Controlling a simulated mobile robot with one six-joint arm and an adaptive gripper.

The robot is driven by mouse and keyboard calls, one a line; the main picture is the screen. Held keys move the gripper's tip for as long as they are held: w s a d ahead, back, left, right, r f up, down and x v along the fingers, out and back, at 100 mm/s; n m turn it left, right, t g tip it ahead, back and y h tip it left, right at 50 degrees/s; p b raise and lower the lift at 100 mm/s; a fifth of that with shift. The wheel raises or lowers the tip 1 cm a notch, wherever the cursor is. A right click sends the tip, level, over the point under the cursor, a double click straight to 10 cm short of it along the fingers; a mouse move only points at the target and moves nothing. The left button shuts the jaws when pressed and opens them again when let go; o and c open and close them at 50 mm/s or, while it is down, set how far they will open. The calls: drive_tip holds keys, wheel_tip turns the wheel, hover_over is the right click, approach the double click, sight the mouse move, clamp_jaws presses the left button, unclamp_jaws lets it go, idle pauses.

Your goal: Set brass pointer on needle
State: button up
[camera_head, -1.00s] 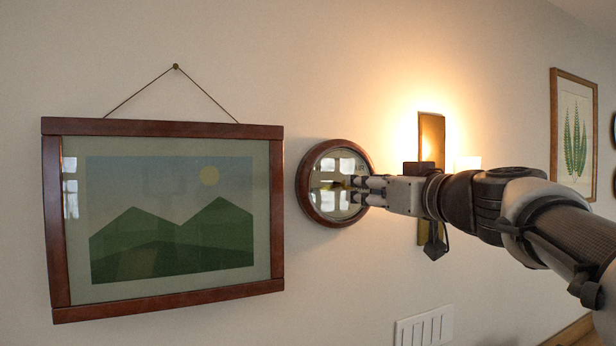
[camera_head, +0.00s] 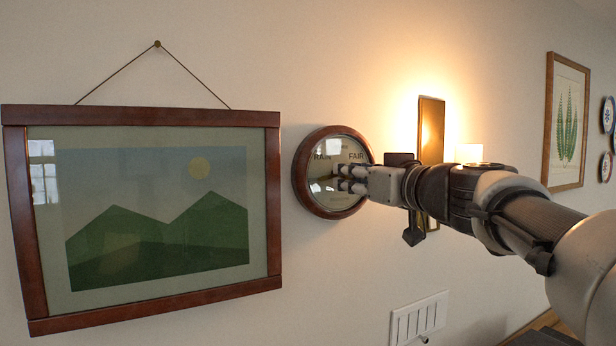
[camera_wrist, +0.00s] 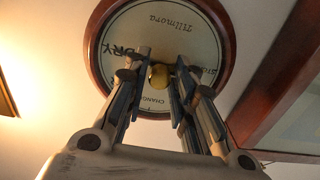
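The round wood-rimmed barometer (camera_head: 304,190) hangs on the wall, and its pale dial shows RAIN and FAIR. It also shows upside down in the wrist view (camera_wrist: 222,40). A round brass knob (camera_wrist: 159,77) sits at the middle of the dial. My gripper (camera_head: 339,177) reaches in from the right, with its fingertips at the dial. In the wrist view, its two fingers (camera_wrist: 160,73) stand on either side of the knob, and it looks open with small gaps. Contact with the knob cannot be told. The brass pointer and the needle cannot be made out behind the fingers and reflections.
A framed hill picture (camera_head: 140,117) hangs close at the left of the barometer. A lit brass wall lamp (camera_head: 431,130) is behind my wrist. A white switch plate (camera_head: 418,318) is below. A fern picture (camera_head: 566,120) and small plates (camera_head: 607,140) hang at the right.

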clamp_jaws()
drive_tip(key=shift+m+b, duration=0.3)
drive_tip(key=shift+r+n+p, duration=0.2)
drive_tip(key=shift+n+p, duration=4.4)
drive_tip(key=shift+n, duration=11.9)
